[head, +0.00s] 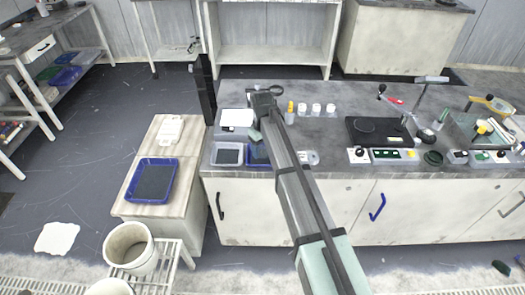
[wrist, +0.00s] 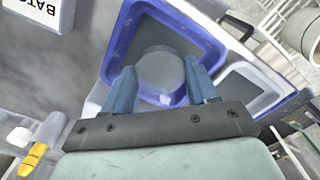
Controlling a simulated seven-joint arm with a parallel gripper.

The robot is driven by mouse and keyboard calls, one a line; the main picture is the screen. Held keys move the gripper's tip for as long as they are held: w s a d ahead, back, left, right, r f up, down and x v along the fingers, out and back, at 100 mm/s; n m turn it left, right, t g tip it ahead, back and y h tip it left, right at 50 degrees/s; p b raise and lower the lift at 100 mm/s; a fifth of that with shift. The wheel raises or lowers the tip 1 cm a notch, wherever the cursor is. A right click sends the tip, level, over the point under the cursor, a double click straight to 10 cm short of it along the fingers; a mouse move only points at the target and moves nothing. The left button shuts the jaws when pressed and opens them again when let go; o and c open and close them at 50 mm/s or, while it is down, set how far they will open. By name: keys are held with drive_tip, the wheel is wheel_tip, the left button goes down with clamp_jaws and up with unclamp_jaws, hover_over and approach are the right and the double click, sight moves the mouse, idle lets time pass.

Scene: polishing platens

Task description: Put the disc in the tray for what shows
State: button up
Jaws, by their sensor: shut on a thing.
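A round grey disc (wrist: 162,72) shows between the two blue fingers of my gripper (wrist: 159,68) in the wrist view. My gripper is shut on it, with one finger at each side. Behind the disc is a blue-rimmed tray (wrist: 115,55) with a dark floor. I cannot tell how high the disc is above that floor. Beside it is a pale-rimmed tray (wrist: 262,108) with a grey floor. In the head view the blue tray (head: 257,163) is partly hidden by my arm, and the pale tray (head: 227,164) stands left of it. The disc cannot be made out there.
A printed card (wrist: 35,10), its text cut off, stands near the blue tray. A yellow bottle (head: 290,112) and white-capped jars (head: 302,107) stand behind. Another blue tray (head: 174,183) is on the low side table. A dark plate device (head: 375,130) stands right on the bench.

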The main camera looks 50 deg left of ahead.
sight(263, 150)
drive_tip(key=shift+f, duration=0.8)
drive_tip(key=shift+f, duration=0.1)
drive_tip(key=o, duration=1.2)
wheel_tip(263, 150, up, 12)
drive_tip(key=shift+r, duration=0.15)
drive_tip(key=shift+d, duration=0.1)
